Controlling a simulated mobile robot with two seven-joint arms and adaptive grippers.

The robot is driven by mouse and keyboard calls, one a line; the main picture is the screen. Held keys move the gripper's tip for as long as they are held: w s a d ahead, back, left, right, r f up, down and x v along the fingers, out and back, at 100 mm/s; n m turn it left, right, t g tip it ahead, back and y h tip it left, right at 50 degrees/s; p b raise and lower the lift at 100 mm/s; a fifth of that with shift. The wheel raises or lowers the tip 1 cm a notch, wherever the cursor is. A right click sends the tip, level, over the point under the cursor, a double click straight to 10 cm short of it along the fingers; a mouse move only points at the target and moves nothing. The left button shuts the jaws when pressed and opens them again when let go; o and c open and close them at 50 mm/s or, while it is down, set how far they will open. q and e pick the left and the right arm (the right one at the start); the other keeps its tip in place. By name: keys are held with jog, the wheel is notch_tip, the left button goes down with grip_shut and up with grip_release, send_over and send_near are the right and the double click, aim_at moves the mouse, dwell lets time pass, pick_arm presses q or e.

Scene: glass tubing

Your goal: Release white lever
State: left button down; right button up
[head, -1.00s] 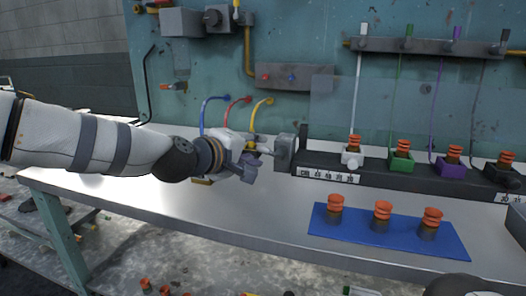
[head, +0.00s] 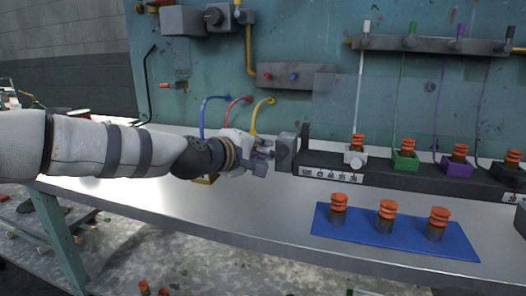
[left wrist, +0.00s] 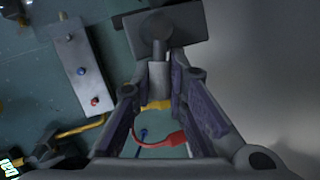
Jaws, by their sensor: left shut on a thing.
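My left gripper (head: 262,158) reaches in from the left, at the left end of the long dark rail. In the left wrist view its fingers (left wrist: 157,88) are shut on a short grey stem (left wrist: 157,76), which joins a dark grey block (left wrist: 178,27). The same block (head: 285,153) shows in the head view just right of the fingers. A white-topped upright rod (head: 360,78) runs down toward a white holder (head: 355,159) on the rail, well right of the gripper. I cannot tell whether the held stem belongs to a white lever. My right gripper is not in view.
The dark rail (head: 320,175) also carries green (head: 404,162) and purple (head: 456,171) holders with orange-topped pieces. A blue mat (head: 335,232) holds 3 similar pieces. Blue, red and yellow hoses (head: 258,115) rise behind the gripper. The bench front left (head: 130,190) is clear.

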pick_arm(q)
notch_tip(320, 180, down, 2)
jog(key=n+h+b, duration=0.1)
jog(key=n+b, duration=0.1)
jog(key=shift+a+b, duration=0.1)
jog(key=shift+b, duration=0.25)
jog(key=shift+r, duration=0.4)
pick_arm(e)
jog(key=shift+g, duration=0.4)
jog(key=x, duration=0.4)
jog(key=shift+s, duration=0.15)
pick_arm(q)
jog(key=c, duration=1.6)
grip_release()
jog(key=shift+o, duration=0.2)
jog(key=v, duration=1.2)
jog(key=shift+f, duration=0.15)
